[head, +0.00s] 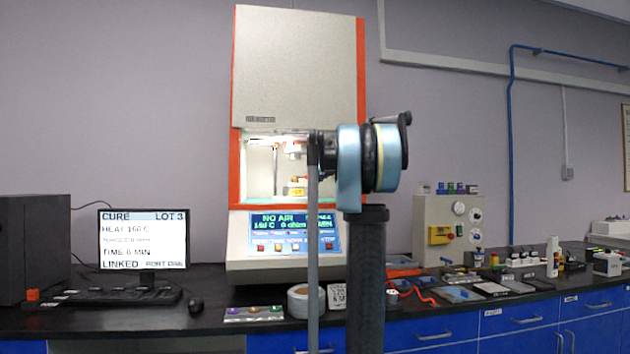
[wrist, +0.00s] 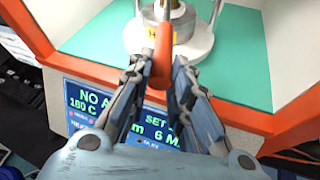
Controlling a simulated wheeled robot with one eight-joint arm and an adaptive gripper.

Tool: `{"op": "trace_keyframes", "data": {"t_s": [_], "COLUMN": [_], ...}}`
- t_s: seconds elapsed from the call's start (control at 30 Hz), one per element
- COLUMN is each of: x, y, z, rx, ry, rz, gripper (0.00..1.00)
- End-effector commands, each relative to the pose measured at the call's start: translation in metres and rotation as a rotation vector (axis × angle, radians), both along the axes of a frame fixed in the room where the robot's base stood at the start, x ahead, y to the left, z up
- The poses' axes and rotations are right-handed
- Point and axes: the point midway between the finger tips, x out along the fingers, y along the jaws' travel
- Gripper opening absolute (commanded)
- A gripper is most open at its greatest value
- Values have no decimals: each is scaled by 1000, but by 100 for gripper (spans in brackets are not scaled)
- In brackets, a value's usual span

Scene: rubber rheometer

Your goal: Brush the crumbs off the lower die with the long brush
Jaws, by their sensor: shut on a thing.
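My gripper (wrist: 160,72) is shut on the orange-red handle of the long brush (wrist: 162,66). The handle points away from me into the machine's open chamber. The brush's far end overlaps the lower die in the picture, and I cannot make out its bristles or whether they touch. The lower die (wrist: 195,40) is a pale round metal piece with a yellow label on its front, standing on the teal chamber floor. In the head view the rheometer (head: 298,75) stands behind my arm, which hides part of its lit chamber. I cannot make out any crumbs.
The chamber's orange frame (wrist: 80,76) edges the opening, with the display panel (head: 292,222) below it. A monitor (head: 143,240) and keyboard stand at left. A grey valve box (head: 447,228) stands at right.

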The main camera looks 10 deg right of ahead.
Motion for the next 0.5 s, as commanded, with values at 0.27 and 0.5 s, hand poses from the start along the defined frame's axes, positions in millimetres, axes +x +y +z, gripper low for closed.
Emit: {"op": "trace_keyframes", "data": {"t_s": [0.27,0.5], "x": [16,17], "y": [0,0], "z": [1,1], "rx": [0,0], "ry": [0,0], "rz": [0,0], "gripper": [0,0]}}
